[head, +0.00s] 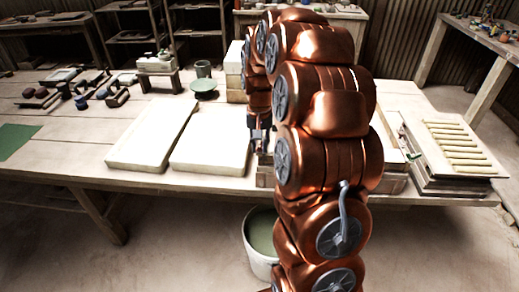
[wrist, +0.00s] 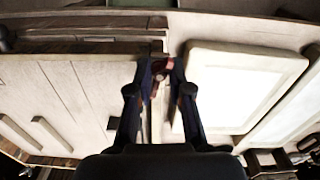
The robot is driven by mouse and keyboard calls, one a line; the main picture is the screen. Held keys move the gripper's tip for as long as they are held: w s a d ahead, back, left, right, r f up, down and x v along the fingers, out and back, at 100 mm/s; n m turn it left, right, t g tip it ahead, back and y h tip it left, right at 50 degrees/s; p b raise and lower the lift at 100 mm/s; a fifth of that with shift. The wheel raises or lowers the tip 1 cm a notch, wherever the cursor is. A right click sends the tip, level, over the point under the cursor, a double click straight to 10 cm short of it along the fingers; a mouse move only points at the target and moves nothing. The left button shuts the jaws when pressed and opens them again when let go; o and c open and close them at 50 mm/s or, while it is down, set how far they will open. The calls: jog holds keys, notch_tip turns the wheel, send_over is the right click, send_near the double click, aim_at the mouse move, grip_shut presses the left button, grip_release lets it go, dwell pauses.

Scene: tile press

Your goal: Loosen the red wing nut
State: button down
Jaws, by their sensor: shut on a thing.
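The red wing nut (wrist: 161,68) shows in the wrist view at the upper middle, between my fingertips. My gripper (wrist: 160,85) has its two dark fingers closed in around it, one on each side. A pale narrow strip runs down below the nut between the fingers. In the head view my gripper (head: 260,138) is a small dark shape at the front of the workbench, mostly behind my copper arm. The wing nut cannot be made out in the head view.
Two pale slabs (head: 152,135) lie on the workbench (head: 60,160) left of my arm. A board with pale strips (head: 455,145) lies to the right. A bucket (head: 262,240) is on the floor.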

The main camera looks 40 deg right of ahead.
aim_at(260, 148)
jog(key=n+b, duration=0.2)
jog(key=n, duration=0.4)
jog(key=shift+n, duration=0.3)
dwell(0.4)
jog(key=c, duration=1.1)
grip_release()
jog(key=shift+r, duration=0.15)
jog(key=shift+r, duration=5.85)
jog(key=shift+a, duration=0.1)
